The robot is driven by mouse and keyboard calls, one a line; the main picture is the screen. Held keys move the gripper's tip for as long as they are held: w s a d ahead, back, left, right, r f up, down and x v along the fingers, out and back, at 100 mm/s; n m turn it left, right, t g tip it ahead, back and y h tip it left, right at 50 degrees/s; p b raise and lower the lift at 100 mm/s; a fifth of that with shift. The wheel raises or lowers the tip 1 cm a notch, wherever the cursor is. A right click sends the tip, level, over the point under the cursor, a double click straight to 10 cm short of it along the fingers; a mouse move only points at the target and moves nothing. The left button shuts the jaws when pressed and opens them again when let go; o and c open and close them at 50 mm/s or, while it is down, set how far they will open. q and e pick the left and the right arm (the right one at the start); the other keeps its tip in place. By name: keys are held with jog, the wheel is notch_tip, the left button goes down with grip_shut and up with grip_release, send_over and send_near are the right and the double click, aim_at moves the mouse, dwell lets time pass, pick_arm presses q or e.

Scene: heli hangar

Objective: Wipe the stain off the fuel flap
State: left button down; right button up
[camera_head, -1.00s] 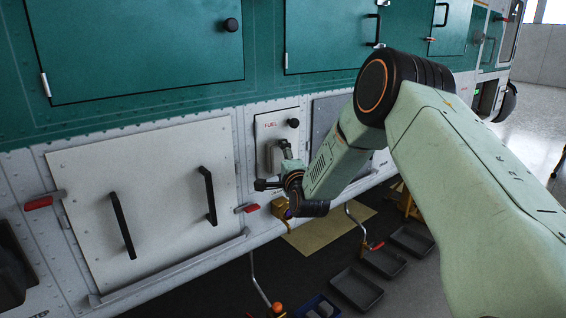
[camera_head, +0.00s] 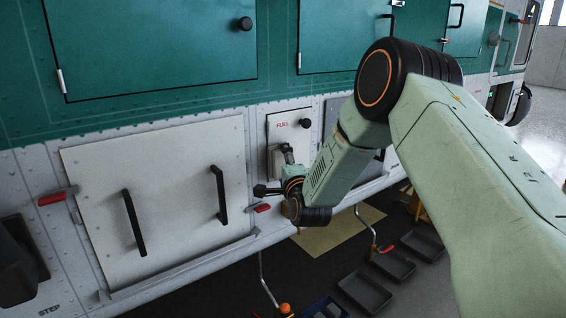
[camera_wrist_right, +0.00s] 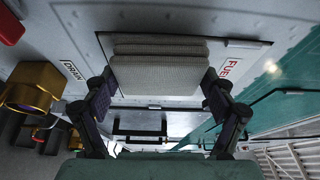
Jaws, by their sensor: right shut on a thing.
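The white fuel flap (camera_head: 287,134), marked FUEL with a black knob, sits in the lower white part of the hull. My right gripper (camera_head: 282,160) is at its lower left part. It is shut on a folded grey-white cloth (camera_head: 273,160), which lies against the flap or very close to it. In the right wrist view the cloth (camera_wrist_right: 158,72) spans between both fingers of the right gripper (camera_wrist_right: 158,85). I see no stain; the cloth and gripper hide part of the flap. My left gripper is not in view.
A large white panel (camera_head: 170,200) with two black handles is left of the flap. A red latch (camera_head: 262,208) sits below it. Dark trays (camera_head: 365,291) and a yellowish mat (camera_head: 338,234) lie on the floor. In the wrist view a brass fitting (camera_wrist_right: 35,88) is near the DRAIN label.

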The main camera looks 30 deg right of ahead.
jog(key=s, duration=0.1)
jog(key=s+p, duration=0.1)
jog(key=s, duration=0.2)
jog(key=shift+s+d+p, duration=0.25)
jog(key=shift+s+p, duration=0.05)
jog(key=shift+s, duration=0.1)
jog(key=shift+s+d, duration=0.1)
jog(key=shift+s, duration=0.05)
jog(key=s+p, duration=0.1)
jog(key=s, duration=0.2)
jog(key=shift+d, duration=0.1)
jog(key=shift+w, duration=0.15)
dwell(0.3)
